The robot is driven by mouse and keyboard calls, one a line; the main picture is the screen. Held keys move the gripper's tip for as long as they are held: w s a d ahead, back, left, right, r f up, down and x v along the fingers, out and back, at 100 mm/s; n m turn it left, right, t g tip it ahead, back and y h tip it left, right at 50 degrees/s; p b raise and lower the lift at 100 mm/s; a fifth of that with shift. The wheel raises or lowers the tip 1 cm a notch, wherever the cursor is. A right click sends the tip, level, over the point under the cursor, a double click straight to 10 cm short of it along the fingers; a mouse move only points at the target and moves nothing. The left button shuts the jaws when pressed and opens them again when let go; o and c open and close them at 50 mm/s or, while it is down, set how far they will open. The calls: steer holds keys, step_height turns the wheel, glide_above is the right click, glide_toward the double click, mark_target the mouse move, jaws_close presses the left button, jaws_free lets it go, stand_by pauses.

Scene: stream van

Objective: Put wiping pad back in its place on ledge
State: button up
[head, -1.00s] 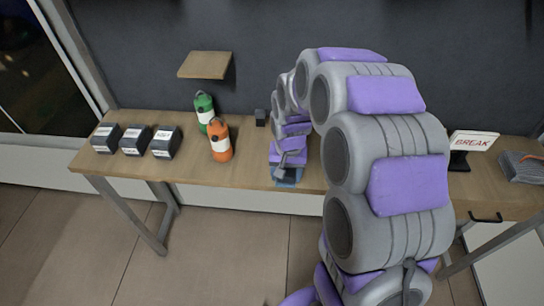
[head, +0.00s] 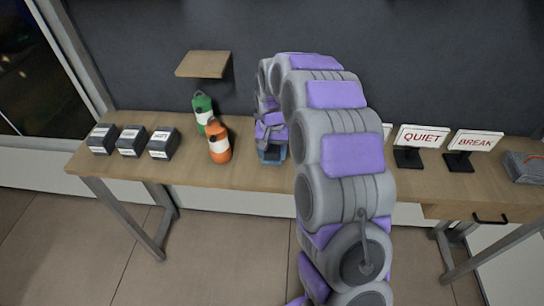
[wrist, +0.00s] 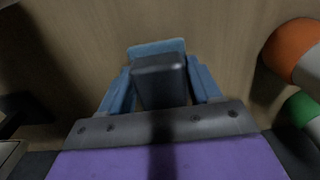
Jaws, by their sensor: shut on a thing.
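My gripper (head: 271,148) is at the desk's front half, right of the orange bottle, pointing down. In the wrist view my gripper (wrist: 160,92) is shut on the wiping pad (wrist: 158,48), which shows a blue edge and a dark block between blue side pieces. The pad (head: 272,157) shows as a blue patch under the gripper in the head view. I cannot tell whether it touches the desk. A small wooden ledge (head: 203,64) juts from the dark wall, up and left of the gripper; its top looks bare.
On the wooden desk (head: 215,178) stand an orange bottle (head: 219,144), a green bottle (head: 203,112) and several dark labelled blocks (head: 131,141) at left. QUIET (head: 420,137) and BREAK (head: 474,141) signs and a grey item (head: 524,167) stand right. My arm hides the middle.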

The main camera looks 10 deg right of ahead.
step_height(320, 180, down, 2)
steer(key=shift+f+b, duration=0.2)
steer(key=shift+b, duration=0.1)
steer(key=o, duration=0.9)
steer(key=shift+o, duration=0.2)
